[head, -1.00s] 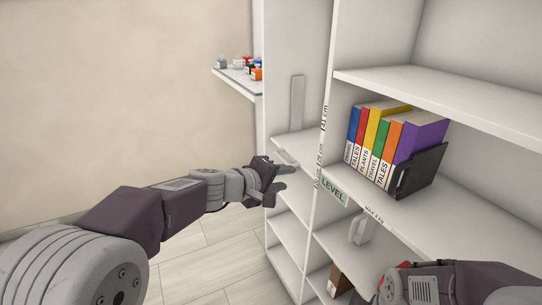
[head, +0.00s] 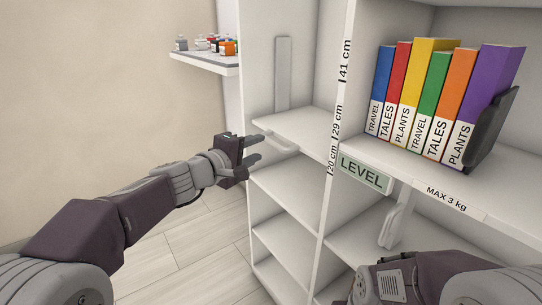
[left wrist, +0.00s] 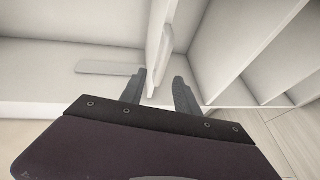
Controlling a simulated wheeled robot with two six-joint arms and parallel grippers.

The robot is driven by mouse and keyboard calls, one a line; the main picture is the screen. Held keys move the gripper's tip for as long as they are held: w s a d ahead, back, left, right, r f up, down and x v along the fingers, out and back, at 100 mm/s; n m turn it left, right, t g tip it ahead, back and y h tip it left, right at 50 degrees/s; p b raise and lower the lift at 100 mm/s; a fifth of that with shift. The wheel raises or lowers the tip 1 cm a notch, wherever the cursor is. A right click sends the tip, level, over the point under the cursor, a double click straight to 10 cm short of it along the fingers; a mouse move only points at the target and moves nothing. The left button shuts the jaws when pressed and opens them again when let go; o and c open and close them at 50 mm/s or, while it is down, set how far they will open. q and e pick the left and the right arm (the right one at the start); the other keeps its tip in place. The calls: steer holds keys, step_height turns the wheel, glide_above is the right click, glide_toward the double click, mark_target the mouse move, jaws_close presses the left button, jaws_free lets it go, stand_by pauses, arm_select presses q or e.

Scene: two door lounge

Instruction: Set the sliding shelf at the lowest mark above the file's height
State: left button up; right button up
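The white sliding shelf (head: 300,128) spans the left column. Its front edge meets the divider near the 20 cm mark (head: 331,160). The 29 cm mark (head: 337,123) and 41 cm mark (head: 345,60) are above. A pale handle (head: 283,144) sticks out from the shelf's front. My left gripper (head: 260,147) is open and empty just left of it; the handle also shows beyond the fingertips in the left wrist view (left wrist: 165,48). Several coloured files, including a purple one (head: 492,95), stand on the right shelf (head: 430,187). My right gripper is out of view.
A dark bookend (head: 490,130) leans against the files. A green LEVEL sign (head: 364,175) is on the right shelf's front, with a pale handle-like piece (head: 397,217) below. A side ledge (head: 205,61) holds small bottles. Open floor (head: 190,245) lies beneath my left arm.

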mark_target(271, 143)
arm_select(q)
steer(key=x, duration=0.9)
steer(key=shift+w+f+p, duration=0.1)
steer(key=shift+f+p, duration=0.25)
steer(key=shift+p, duration=0.05)
jaws_close()
steer(key=shift+r, duration=0.15)
stand_by(0.8)
